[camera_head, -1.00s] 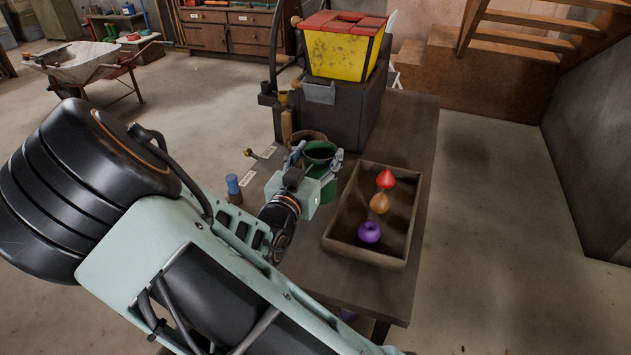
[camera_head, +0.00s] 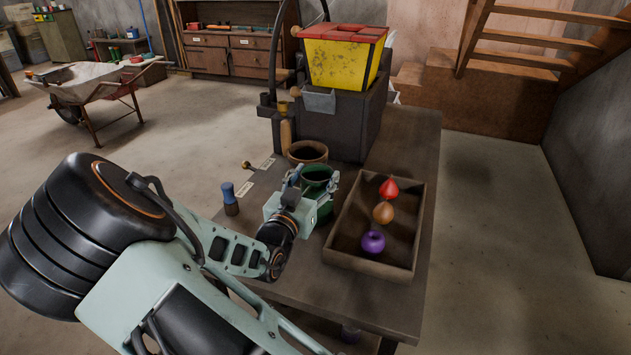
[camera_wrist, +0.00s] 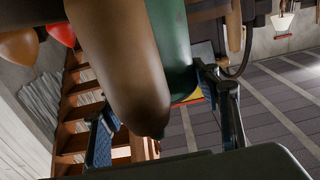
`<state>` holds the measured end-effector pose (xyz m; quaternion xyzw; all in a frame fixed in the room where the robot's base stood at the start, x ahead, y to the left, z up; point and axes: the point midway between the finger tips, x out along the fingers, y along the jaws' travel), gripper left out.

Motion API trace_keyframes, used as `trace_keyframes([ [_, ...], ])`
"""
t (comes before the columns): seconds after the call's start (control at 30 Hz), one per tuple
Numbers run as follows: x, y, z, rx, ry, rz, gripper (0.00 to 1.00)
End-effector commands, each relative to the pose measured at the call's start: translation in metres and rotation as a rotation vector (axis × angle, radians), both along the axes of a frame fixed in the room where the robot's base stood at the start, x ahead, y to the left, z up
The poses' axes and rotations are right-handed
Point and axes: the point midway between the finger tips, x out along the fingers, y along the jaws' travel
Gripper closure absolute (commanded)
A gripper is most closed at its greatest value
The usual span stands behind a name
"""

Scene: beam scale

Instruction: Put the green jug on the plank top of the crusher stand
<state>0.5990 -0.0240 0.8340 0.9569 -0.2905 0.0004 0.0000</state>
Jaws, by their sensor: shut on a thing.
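The green jug (camera_head: 318,178) is in my gripper (camera_head: 312,190) in the head view, mouth up, between the brown pot and the fruit tray. My gripper is shut on it and covers part of its near side. In the wrist view the green jug (camera_wrist: 172,35) shows behind a large brown rounded shape, between the two fingers. The plank top (camera_head: 405,140) of the stand lies under and around it; the crusher (camera_head: 345,115) with its yellow hopper stands on it behind. Whether the jug's base touches the planks is hidden.
A brown pot (camera_head: 307,152) stands just behind the jug. A wooden tray (camera_head: 345,262) with red, orange and purple fruit is close on the right. A blue-handled tool (camera_head: 229,196) stands at the left.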

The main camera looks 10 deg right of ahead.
Motion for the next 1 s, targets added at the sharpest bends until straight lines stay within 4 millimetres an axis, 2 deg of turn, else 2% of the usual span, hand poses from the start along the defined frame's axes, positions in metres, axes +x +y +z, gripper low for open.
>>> trace_keyframes([
  [0.23,0.0,0.0,-0.002,0.0,-0.002,0.0,0.99],
  [0.27,0.0,0.0,-0.003,0.0,0.0,0.0,0.42],
  [0.4,0.0,0.0,-0.002,0.0,0.0,0.0,0.27],
  [0.8,-0.001,0.001,0.002,0.001,0.001,0.001,0.26],
  [1.0,-0.031,0.023,0.002,0.0,0.004,0.005,0.26],
])
